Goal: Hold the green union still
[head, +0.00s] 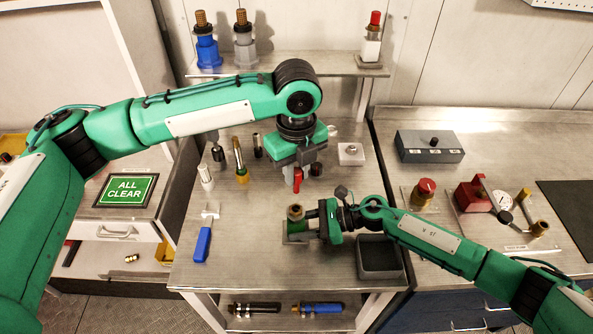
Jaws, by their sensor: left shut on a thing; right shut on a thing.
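The green union (298,226) stands at the front middle of the bench, with a brass-coloured round top (295,212) above it and a grey block around its foot. My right gripper (313,223) comes in from the right and is shut on the union; its fingers hide part of the union's right side. My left gripper (298,165) points down behind the union, higher in the picture, shut on a red-handled piece (297,183). The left gripper hides most of that piece, so its full shape cannot be told. The two grippers are apart.
A dark open-topped tray (379,260) sits just right of the union, under my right arm. A blue-handled tool (203,241) lies at left. Several upright fittings, including a brass one (241,168), stand behind. A white block (351,154) stands back right.

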